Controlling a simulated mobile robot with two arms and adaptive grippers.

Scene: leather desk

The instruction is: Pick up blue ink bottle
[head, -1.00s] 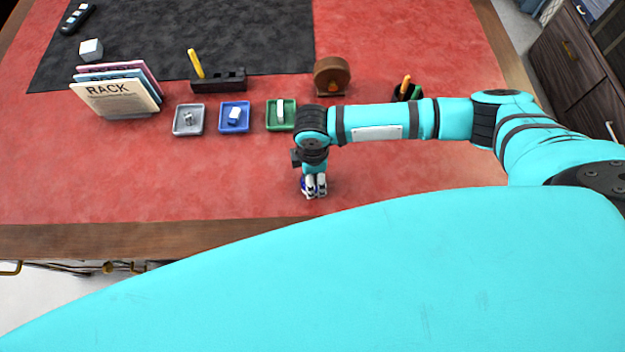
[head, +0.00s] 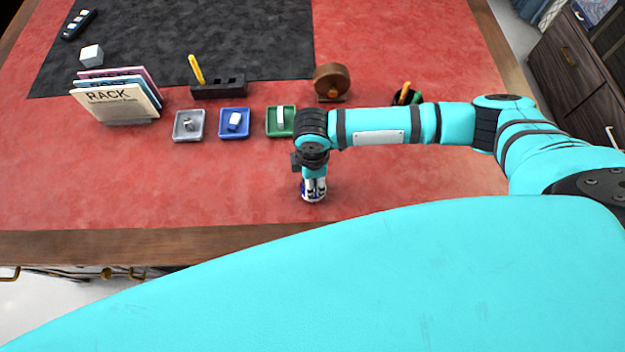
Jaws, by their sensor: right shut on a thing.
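My right gripper (head: 313,194) points down over the red desk top near its front edge. Its fingers are shut on the blue ink bottle (head: 304,188), a small thing of which only a bit of dark blue shows between and beside the fingers. The rest of the bottle is hidden by the gripper. I cannot tell whether the bottle touches the desk. My left gripper is not in view.
Behind the gripper stand a grey tray (head: 176,134), a blue tray (head: 223,132) and a green tray (head: 270,129), each holding a small item. A rack of booklets (head: 120,103), black pen holder (head: 220,90) and brown round dispenser (head: 331,80) stand farther back. The desk's front left is clear.

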